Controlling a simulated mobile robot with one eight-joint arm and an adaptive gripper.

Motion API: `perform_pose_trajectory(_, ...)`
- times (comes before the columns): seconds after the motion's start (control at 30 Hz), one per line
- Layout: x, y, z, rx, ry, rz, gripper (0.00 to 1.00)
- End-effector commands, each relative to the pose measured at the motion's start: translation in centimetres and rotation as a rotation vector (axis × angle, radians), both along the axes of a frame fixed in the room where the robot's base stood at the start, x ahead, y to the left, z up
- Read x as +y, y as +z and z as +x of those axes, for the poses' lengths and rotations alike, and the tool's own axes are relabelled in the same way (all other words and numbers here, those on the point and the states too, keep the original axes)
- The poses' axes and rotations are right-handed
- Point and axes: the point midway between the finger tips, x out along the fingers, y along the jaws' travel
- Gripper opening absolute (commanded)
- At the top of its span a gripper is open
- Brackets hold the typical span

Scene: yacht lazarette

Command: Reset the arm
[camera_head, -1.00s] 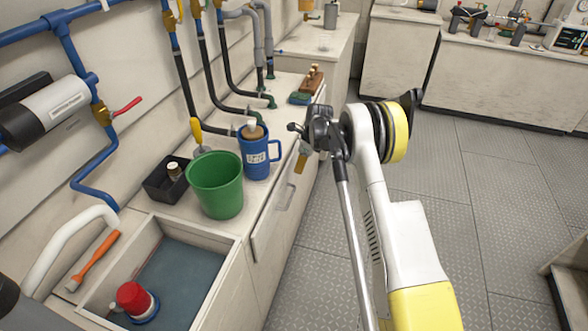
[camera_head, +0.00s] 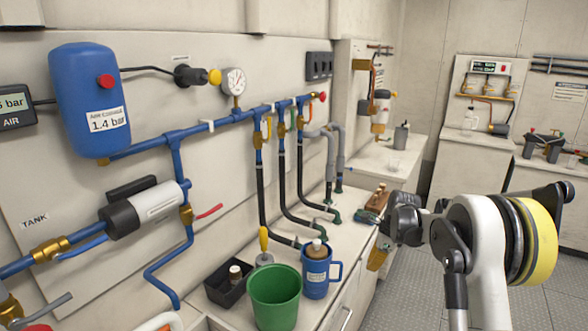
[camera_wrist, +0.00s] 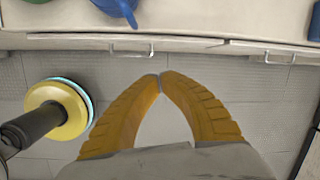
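My arm is folded at the right of the head view, its white and yellow joints in front of the counter's right side. My gripper (camera_head: 376,260) points downward beside the counter's front edge, partly hidden by its dark wrist parts. In the wrist view its two yellow fingers (camera_wrist: 160,77) meet at the tips. Nothing is between them, and grey floor shows below. The gripper is apart from the counter.
A green bucket (camera_head: 274,300), a blue mug (camera_head: 315,276) and a black box (camera_head: 222,291) stand on the counter. Blue pipes and a blue tank (camera_head: 85,90) line the wall. Cabinet handles (camera_wrist: 132,51) face the gripper. Floor at the right (camera_head: 425,297) is clear.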

Motion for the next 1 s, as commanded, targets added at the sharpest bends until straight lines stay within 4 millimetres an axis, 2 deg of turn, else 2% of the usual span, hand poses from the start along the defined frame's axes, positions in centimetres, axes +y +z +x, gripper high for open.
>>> perform_pose_trajectory(0.03, 0.8, 2.8, -1.3, -0.030, 0.076, -0.026, 0.00)
perform_pose_trajectory(0.2, 2.9, 10.3, -6.1, -0.137, 0.365, -0.136, 0.00)
perform_pose_trajectory(0.27, 3.7, 12.5, -8.2, -0.173, 0.468, -0.180, 0.00)
perform_pose_trajectory(0.4, 5.3, 16.7, -13.6, -0.249, 0.706, -0.285, 0.00)
perform_pose_trajectory(0.5, 6.3, 18.7, -17.7, -0.298, 0.876, -0.366, 0.00)
perform_pose_trajectory(0.6, 7.2, 19.9, -22.0, -0.341, 1.045, -0.452, 0.00)
perform_pose_trajectory(0.73, 8.1, 20.3, -27.5, -0.389, 1.265, -0.572, 0.00)
perform_pose_trajectory(0.9, 8.8, 19.1, -33.6, -0.431, 1.528, -0.725, 0.00)
perform_pose_trajectory(1.0, 9.0, 18.0, -36.0, -0.444, 1.642, -0.796, 0.00)
